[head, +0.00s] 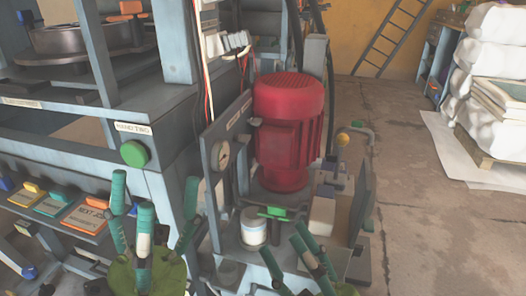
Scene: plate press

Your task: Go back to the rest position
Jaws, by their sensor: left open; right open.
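My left gripper (152,208) shows at the bottom of the head view, left of centre. Its teal fingers point up and are spread apart, with nothing between them. It is in front of the press frame and the shelf of coloured tags. My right gripper (298,256) is at the bottom centre, in front of the base of the red motor (289,130). Its teal fingers are apart and I see nothing held. The lower parts of both grippers are cut off by the picture's bottom edge.
The blue-grey press (65,118) with a green button (134,153) fills the left. A white pot (254,227) and a gauge (220,155) are by the motor. White sacks (488,75) are stacked on a pallet at the right. The concrete floor (430,225) there is clear.

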